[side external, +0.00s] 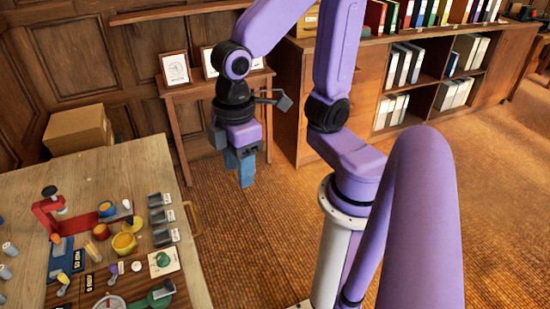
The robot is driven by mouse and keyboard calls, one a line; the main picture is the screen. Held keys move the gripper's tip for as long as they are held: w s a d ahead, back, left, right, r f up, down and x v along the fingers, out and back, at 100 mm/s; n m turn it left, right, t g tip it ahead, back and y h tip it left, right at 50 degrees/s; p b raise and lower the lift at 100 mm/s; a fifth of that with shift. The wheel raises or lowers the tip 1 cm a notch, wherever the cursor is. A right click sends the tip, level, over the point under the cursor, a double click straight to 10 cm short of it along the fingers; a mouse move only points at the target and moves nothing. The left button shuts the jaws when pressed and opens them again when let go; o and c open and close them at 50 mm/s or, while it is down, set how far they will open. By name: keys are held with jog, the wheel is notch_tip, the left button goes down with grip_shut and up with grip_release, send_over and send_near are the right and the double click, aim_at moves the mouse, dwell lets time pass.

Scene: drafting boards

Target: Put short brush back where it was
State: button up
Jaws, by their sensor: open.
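My gripper (239,168) hangs fingers down in the upper middle of the side external view, to the right of the table and over the floor. Its two blue fingers are slightly apart, with nothing seen between them. The short brush cannot be told for sure among the small items on the table (130,165). Several small pieces with pale heads or handles lie there, such as a yellow and white one (63,284) at the front left. Any marked place for the brush is too small to make out.
A red stand (48,216), a yellow cup (124,243), dark trays (161,217) and a green tool (150,299) crowd the table's front. A cardboard box (76,130) stands at the back left. The table's far right part is bare. Shelves with binders stand behind.

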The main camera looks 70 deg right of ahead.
jog(key=s+d+f+n, duration=0.1)
jog(key=s+d, duration=0.4)
jog(key=shift+s+n, duration=0.3)
jog(key=shift+s, duration=0.05)
